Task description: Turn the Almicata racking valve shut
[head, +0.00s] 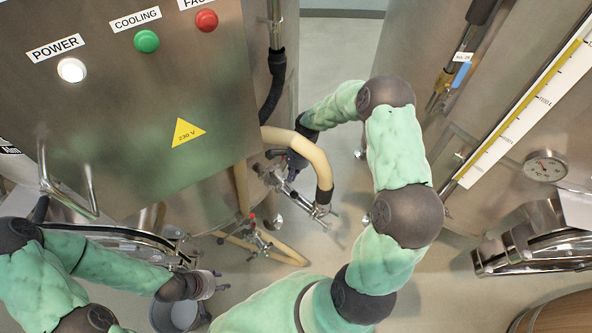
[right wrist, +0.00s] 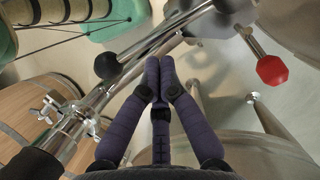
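In the right wrist view, my right gripper (right wrist: 160,66) has its two purple fingers nearly together, with nothing visible between them. Its tips are close to a steel pipe and a lever with a black knob (right wrist: 108,66); I cannot tell if they touch. A lever with a red knob (right wrist: 273,70) stands to the right, apart from the fingers. In the head view, my right gripper (head: 293,160) is beside the steel valve fittings (head: 290,190), partly hidden by a beige hose. No label marks the Almicata valve. My left gripper (head: 206,284) is at the lower left; its fingers are unclear.
A beige hose (head: 312,165) curves to the fittings. A second valve assembly (head: 260,240) lies lower, with another hose. A grey bucket (head: 178,314) is near my left gripper. A control panel (head: 130,110) hangs upper left; a vat (head: 520,120) stands right. Floor shows between.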

